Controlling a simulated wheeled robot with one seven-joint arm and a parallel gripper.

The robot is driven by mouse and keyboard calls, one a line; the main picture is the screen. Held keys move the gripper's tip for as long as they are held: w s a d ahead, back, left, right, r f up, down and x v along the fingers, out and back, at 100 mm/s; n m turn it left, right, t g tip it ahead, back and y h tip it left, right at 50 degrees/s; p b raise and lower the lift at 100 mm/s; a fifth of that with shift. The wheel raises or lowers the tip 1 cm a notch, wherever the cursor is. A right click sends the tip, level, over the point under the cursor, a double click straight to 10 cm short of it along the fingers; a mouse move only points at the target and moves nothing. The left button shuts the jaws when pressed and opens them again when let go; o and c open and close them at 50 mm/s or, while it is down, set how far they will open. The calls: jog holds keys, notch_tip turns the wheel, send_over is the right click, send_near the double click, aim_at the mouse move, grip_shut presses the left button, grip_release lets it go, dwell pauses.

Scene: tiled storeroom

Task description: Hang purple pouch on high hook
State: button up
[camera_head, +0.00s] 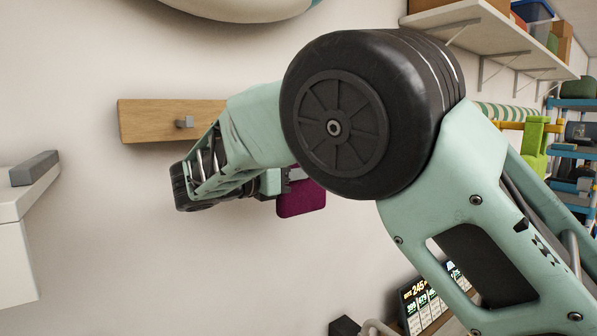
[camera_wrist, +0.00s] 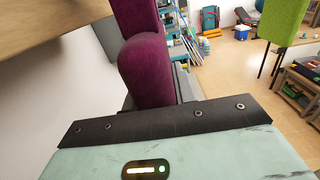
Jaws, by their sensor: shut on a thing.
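The purple pouch (camera_head: 302,199) hangs below my gripper (camera_head: 287,180) in the head view, in front of the white wall. My gripper is shut on it. In the wrist view the pouch (camera_wrist: 147,72) stands up large beyond the gripper's dark edge; the fingertips are hard to make out. A wooden board (camera_head: 150,118) is fixed to the wall, with a small grey hook (camera_head: 184,122) on it. The pouch is right of this hook and lower, apart from it. My arm hides the board's right part, so I cannot tell whether other hooks are there. The board (camera_wrist: 50,22) also shows at the wrist view's upper left.
A white ledge (camera_head: 20,205) with a grey block (camera_head: 34,168) juts out at the left. A loaded wall shelf (camera_head: 465,22) is at the upper right. A dark price display (camera_head: 425,300) stands low right. The wall below the board is bare.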

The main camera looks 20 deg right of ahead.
jog(key=o, duration=1.1)
jog(key=shift+o, duration=0.2)
